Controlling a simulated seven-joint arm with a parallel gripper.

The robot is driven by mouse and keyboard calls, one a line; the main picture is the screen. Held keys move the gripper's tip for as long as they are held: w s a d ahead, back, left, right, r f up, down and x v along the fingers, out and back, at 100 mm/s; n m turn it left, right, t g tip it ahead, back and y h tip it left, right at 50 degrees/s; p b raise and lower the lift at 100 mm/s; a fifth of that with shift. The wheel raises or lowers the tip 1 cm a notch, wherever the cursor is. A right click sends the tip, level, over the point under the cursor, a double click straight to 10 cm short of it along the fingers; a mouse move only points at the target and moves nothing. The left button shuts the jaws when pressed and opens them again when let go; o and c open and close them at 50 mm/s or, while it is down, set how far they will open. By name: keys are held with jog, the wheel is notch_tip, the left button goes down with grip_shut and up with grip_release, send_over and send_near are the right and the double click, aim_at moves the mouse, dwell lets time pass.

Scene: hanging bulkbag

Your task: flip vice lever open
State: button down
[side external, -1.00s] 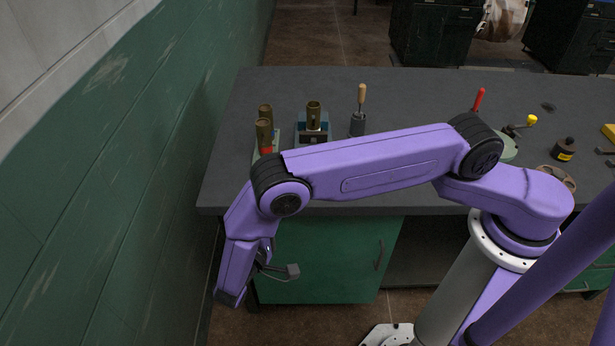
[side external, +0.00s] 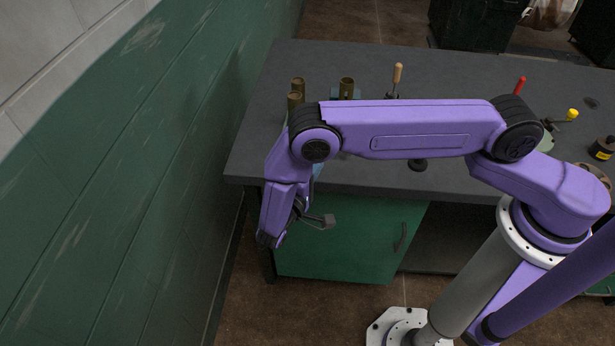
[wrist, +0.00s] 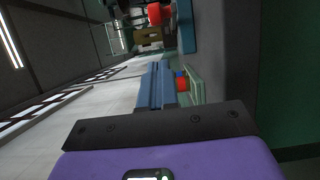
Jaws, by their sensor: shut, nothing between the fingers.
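In the side external view, my gripper (side external: 322,221) is shut and empty. It hangs low in front of the cabinet, below the table's front edge, apart from everything on the tabletop. A lever with a yellow knob (side external: 572,114) stands at the right on a pale green mount, partly hidden by my arm. A wooden-handled lever (side external: 397,76) stands behind my arm. A red handle (side external: 519,85) sticks up further right. I cannot tell which of these is the vice lever. In the wrist view, long blue parts (wrist: 155,85) stand beyond a dark bar, beside a pale green part (wrist: 197,85).
The grey table (side external: 450,75) has brass cylinders (side external: 296,95) at its left end and another (side external: 346,87) beside them. A green cabinet (side external: 350,240) stands below. A green wall (side external: 170,160) rises close on the left. A dark bottle (side external: 602,148) stands at the right edge.

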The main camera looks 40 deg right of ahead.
jog(key=x, duration=0.3)
jog(key=shift+d, duration=0.2)
jog(key=shift+s+d, duration=0.15)
jog(key=shift+d, duration=0.35)
jog(key=shift+s+d, duration=0.2)
jog(key=shift+d, duration=0.35)
jog(key=shift+s+d, duration=0.3)
jog(key=shift+d, duration=0.45)
jog(key=shift+s+d+n+t+y, duration=0.2)
jog(key=shift+s+n+t+y, duration=0.15)
jog(key=shift+t, duration=0.25)
